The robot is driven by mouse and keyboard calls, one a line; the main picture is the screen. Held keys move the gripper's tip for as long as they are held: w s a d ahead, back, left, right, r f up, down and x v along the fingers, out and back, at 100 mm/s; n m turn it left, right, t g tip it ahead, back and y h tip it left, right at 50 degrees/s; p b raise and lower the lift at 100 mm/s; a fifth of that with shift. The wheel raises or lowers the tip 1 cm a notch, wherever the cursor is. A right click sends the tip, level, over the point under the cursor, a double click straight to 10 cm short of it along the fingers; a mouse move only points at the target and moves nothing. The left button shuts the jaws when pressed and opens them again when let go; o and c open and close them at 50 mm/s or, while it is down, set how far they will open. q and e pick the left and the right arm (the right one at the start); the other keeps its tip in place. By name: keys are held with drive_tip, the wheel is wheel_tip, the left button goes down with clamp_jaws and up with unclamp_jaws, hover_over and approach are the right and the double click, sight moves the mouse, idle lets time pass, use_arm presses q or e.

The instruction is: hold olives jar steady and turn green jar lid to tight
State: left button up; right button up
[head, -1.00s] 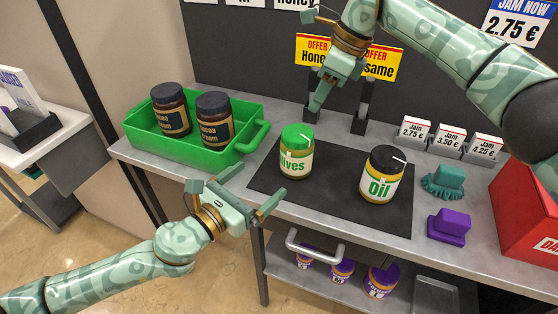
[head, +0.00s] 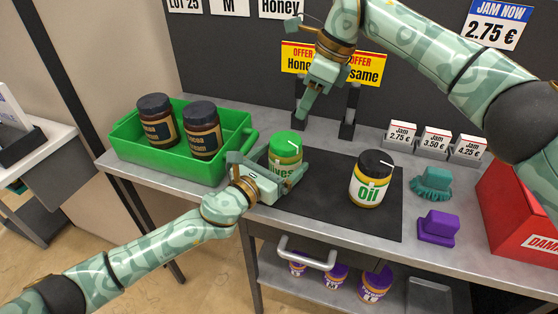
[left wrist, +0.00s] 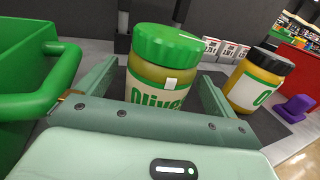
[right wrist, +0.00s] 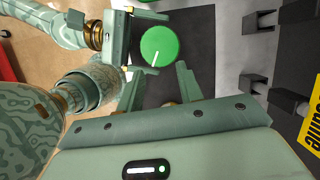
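The olives jar (head: 284,158), with a green lid (head: 283,140) bearing a white line, stands upright on the dark mat (head: 325,205). My left gripper (head: 268,172) is low at the jar, one finger on each side. In the left wrist view the jar (left wrist: 158,75) stands between the spread fingers, with a visible gap at the right. My right gripper (head: 304,104) is above and behind the jar, empty. In the right wrist view its fingers (right wrist: 158,88) are apart and the lid (right wrist: 160,45) lies beyond them, untouched.
An oil jar (head: 371,180) with a black lid stands to the right on the mat. A green crate (head: 175,160) with two dark jars is at the left. Teal (head: 433,183) and purple (head: 437,228) objects and a red box (head: 520,215) lie farther right.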

sight(286, 140)
use_arm(q)
drive_tip(key=c, duration=1)
drive_tip(key=shift+c, duration=0.8)
use_arm(e)
drive_tip(key=o, duration=1.1)
drive_tip(key=r, duration=0.3)
drive_tip(key=shift+s+a+r+n+t+h, duration=0.1)
drive_tip(key=shift+a+n+t+h, duration=0.2)
drive_tip(key=shift+t+h, duration=0.1)
use_arm(q)
drive_tip(key=shift+a, duration=0.1)
use_arm(e)
drive_tip(key=shift+o, duration=0.2)
drive_tip(key=s+a+f+n+t+h, duration=0.1)
drive_tip(key=s+a+n+t+h, duration=0.25)
drive_tip(key=n, duration=1.55)
drive_tip(key=shift+n, duration=0.5)
drive_tip(key=x, duration=0.8)
drive_tip(key=s+x, duration=0.1)
drive_tip(key=x, duration=0.3)
drive_tip(key=shift+s+a+f, duration=0.1)
drive_tip(key=shift+a+f, duration=0.05)
drive_tip(key=shift+f, duration=0.05)
drive_tip(key=shift+g, duration=0.25)
drive_tip(key=c, duration=1)
